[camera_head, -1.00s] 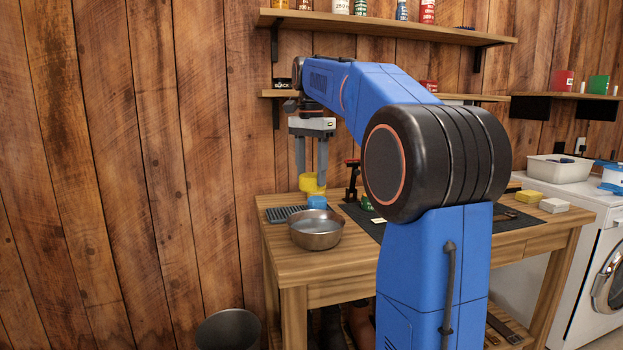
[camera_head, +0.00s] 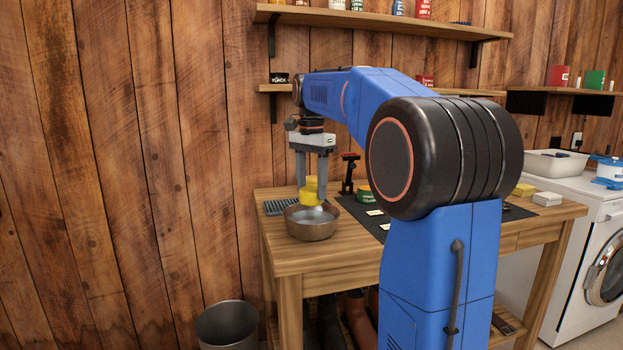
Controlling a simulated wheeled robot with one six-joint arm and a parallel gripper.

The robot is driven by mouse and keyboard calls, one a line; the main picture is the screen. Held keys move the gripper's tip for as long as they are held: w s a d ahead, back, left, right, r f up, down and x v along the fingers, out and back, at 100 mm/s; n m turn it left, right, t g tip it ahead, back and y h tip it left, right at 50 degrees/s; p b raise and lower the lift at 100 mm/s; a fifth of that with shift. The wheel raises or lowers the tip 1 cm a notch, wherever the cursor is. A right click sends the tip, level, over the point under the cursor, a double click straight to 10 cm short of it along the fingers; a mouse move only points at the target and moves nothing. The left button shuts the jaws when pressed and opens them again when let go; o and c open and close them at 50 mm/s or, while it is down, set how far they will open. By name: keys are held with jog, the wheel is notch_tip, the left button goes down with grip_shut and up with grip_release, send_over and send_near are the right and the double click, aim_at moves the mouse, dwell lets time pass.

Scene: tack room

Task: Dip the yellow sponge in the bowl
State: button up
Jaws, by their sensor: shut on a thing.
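The yellow sponge (camera_head: 309,193) is round and held between the fingers of my gripper (camera_head: 311,182), which points straight down. The metal bowl (camera_head: 311,229) stands on the wooden table near its left front edge. The sponge is over the bowl, and its lower part appears to be at or just inside the bowl's opening. I cannot tell whether it touches the bottom or any liquid.
A dark mat (camera_head: 362,214) with small cards and a green tin (camera_head: 365,194) is to the right, with a black and red stand (camera_head: 348,172) behind. A metal bin (camera_head: 227,325) stands on the floor.

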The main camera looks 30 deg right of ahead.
jog(key=shift+f, duration=3.4)
jog(key=shift+r, duration=0.1)
jog(key=shift+r, duration=6.4)
jog(key=shift+w, duration=0.1)
